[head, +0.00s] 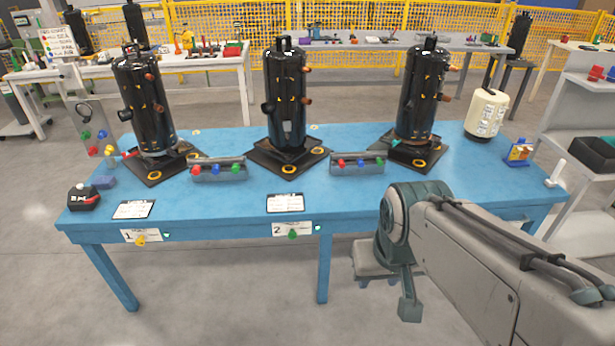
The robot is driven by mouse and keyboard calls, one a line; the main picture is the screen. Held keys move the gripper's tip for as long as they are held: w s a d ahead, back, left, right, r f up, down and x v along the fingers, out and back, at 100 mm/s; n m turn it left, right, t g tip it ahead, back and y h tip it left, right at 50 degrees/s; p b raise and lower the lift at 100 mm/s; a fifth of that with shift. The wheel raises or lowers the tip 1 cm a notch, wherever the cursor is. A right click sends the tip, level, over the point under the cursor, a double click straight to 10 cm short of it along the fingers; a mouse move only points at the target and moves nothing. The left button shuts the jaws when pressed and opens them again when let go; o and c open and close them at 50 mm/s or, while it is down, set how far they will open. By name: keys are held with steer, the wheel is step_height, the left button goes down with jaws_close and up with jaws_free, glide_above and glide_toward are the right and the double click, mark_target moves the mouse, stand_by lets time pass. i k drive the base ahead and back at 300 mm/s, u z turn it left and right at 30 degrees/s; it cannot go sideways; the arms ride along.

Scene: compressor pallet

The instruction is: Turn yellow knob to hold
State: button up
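The yellow knob (141,241) sits on the front edge of the blue table at the left, by a white label marked 1. It is small here, and the setting it points to cannot be read. A green knob (292,234) sits on the same edge by a label marked 2. My gripper (388,290) hangs in front of the table, below the tabletop and well to the right of both knobs. It touches neither knob. My arm partly hides it, and its finger opening is unclear. Nothing is seen held in it.
Three black compressors stand on dark pallets on the blue table (230,211). Grey racks (219,173) with coloured caps stand between them. A black box with a red top (84,197) lies at the left corner. A cream canister (486,114) stands at the right. Floor before the knobs is clear.

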mark_target(140, 241)
steer(key=u, duration=1.45)
steer(key=k, duration=0.55)
steer(key=u, duration=0.4)
steer(key=i, duration=1.55)
steer(key=z, duration=0.65)
